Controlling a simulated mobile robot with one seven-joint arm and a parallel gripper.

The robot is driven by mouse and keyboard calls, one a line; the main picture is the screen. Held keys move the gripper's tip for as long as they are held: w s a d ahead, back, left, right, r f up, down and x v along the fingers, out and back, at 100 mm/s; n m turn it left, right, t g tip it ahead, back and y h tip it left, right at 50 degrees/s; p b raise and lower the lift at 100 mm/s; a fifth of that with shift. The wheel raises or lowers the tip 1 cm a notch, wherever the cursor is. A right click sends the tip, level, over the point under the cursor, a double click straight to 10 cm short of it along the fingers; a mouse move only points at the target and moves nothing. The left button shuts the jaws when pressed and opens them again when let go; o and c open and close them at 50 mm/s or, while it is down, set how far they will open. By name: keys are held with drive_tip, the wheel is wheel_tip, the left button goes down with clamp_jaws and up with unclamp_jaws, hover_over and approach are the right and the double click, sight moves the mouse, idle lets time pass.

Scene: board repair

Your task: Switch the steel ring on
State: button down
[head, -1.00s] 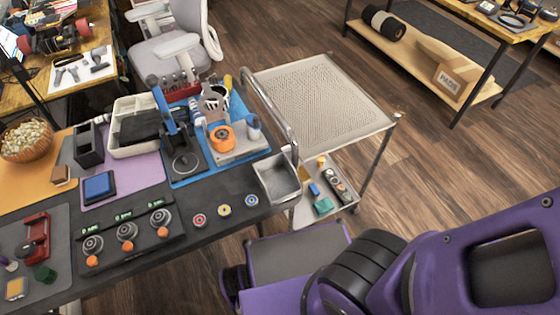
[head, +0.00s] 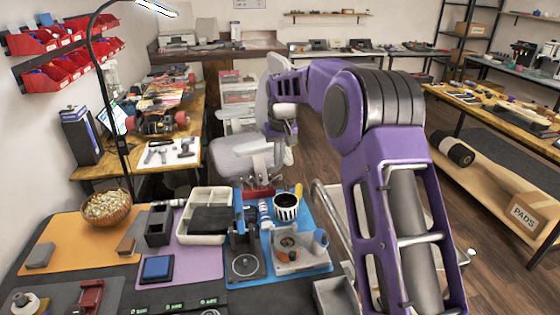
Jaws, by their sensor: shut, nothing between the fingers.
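My gripper (head: 287,140) hangs at the end of my raised purple arm, in the upper middle of the head view, beyond the workbench and in front of the grey chair. At the bottom edge, green-lit labels (head: 175,305) mark the row of dials on the dark bench. Only a sliver of a metal dial (head: 211,313) shows under the right label; the rest are cut off. I cannot tell which thing is the steel ring.

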wheel_tip(320, 180, down, 7)
drive_tip(key=s, duration=0.1)
drive_tip(key=shift+s+d+f, duration=0.15)
drive_tip(key=shift+s+d, duration=0.05)
drive_tip(key=shift+s, duration=0.15)
drive_tip(key=shift+f+b, duration=0.1)
drive_tip(key=shift+b, duration=0.3)
